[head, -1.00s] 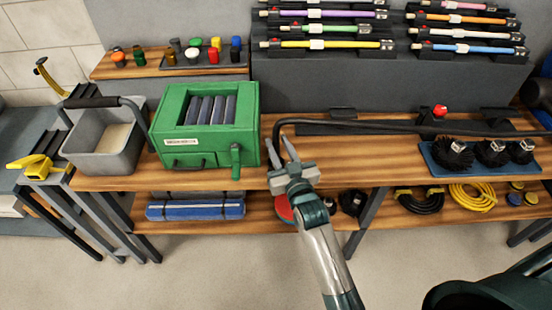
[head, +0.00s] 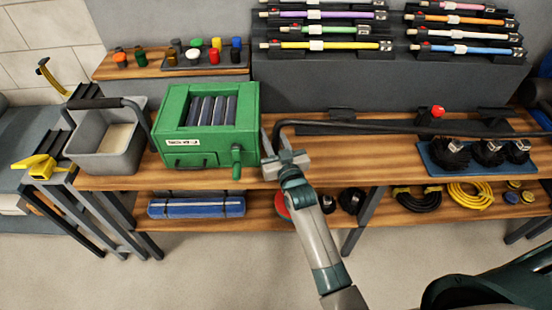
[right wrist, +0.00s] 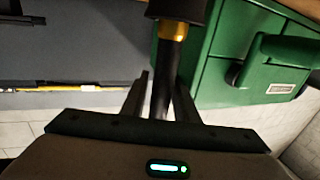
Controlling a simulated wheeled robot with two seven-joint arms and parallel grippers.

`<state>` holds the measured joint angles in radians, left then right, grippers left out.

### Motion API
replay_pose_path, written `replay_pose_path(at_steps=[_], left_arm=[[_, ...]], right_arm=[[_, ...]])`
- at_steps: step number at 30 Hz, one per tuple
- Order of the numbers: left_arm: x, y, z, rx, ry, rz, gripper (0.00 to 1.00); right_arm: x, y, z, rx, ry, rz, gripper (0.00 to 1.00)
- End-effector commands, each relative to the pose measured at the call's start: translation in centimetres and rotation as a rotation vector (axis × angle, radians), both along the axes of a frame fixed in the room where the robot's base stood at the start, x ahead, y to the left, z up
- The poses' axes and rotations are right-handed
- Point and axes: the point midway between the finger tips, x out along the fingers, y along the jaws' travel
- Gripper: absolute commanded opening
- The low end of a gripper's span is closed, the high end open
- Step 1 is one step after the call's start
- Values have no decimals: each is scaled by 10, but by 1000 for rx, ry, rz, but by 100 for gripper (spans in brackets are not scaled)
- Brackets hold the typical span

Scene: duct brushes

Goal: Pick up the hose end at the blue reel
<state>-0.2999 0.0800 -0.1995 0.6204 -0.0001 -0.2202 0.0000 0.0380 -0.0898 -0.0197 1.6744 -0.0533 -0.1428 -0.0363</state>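A black hose (head: 400,126) lies along the back of the bench top, its end bent down beside the green box (head: 207,125). My right gripper (head: 272,142) is at this bent end. In the right wrist view, a black tube (right wrist: 162,85) with a brass collar (right wrist: 173,30) and wider black part stands between the fingers of my right gripper (right wrist: 160,92). The fingers are apart, with a gap on the tube's left; it is close to the right finger, and contact is unclear. I see no clear blue reel. My left gripper is out of view.
The green box with a crank handle (head: 237,160) stands just left of my right gripper. A grey bucket (head: 103,155) is farther left. Round black brushes (head: 488,153) sit on a blue mat at right. The bench front between gripper and brushes is clear.

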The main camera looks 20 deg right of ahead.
Motion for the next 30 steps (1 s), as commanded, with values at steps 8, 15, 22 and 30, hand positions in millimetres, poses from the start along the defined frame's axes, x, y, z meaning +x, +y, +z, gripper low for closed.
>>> replay_pose_path(at_steps=[8, 15, 22, 30], left_arm=[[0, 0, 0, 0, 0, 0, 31], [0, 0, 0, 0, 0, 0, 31], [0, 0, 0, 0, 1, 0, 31], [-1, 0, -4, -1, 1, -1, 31]], right_arm=[[0, 0, 0, 0, 0, 0, 27], [0, 0, 0, 0, 0, 0, 0], [0, 0, 1, 0, -2, 0, 0], [0, 0, 16, 0, -5, 0, 0]])
